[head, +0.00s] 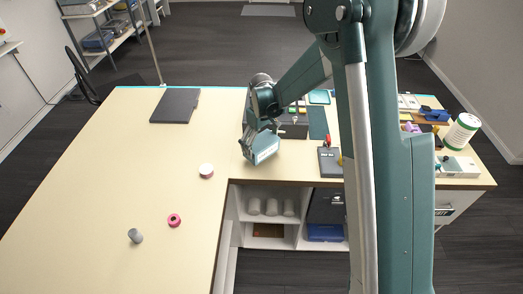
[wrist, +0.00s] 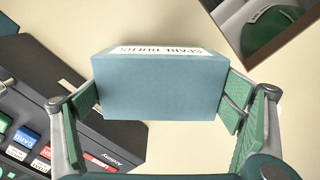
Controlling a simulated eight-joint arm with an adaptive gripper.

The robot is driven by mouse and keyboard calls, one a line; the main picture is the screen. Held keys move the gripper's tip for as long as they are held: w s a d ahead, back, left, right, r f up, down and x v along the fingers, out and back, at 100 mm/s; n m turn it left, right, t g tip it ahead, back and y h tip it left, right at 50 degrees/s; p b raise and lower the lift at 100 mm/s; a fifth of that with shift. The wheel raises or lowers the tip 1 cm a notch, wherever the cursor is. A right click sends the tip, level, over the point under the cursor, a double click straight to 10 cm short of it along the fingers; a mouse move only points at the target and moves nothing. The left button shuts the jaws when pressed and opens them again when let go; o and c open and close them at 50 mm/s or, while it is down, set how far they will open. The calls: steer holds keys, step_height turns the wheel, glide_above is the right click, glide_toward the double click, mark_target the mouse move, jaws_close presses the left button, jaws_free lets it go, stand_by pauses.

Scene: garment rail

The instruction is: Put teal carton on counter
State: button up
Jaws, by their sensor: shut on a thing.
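The teal carton (head: 266,148) is in my gripper (head: 259,139) over the counter (head: 120,170), near the inner corner of its front edge. In the wrist view the carton (wrist: 160,88) sits between the two green finger pads of my gripper (wrist: 160,95), which is shut on it. A white label with dark print shows on its far face. The pale counter top shows behind the carton. I cannot tell whether the carton's underside touches the counter or hangs just above it.
A dark organiser (wrist: 50,110) with coloured cards is close to the carton's left in the wrist view. On the counter are a dark flat panel (head: 175,105), a white-topped roll (head: 206,170), a pink ring (head: 174,220) and a grey cylinder (head: 135,236). The left of the counter is mostly clear.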

mark_target(262, 141)
steer(key=shift+f, duration=1.85)
steer(key=shift+f, duration=0.2)
steer(key=o, duration=0.8)
steer(key=shift+r, duration=0.25)
steer(key=shift+r, duration=6)
steer(key=shift+r, duration=0.1)
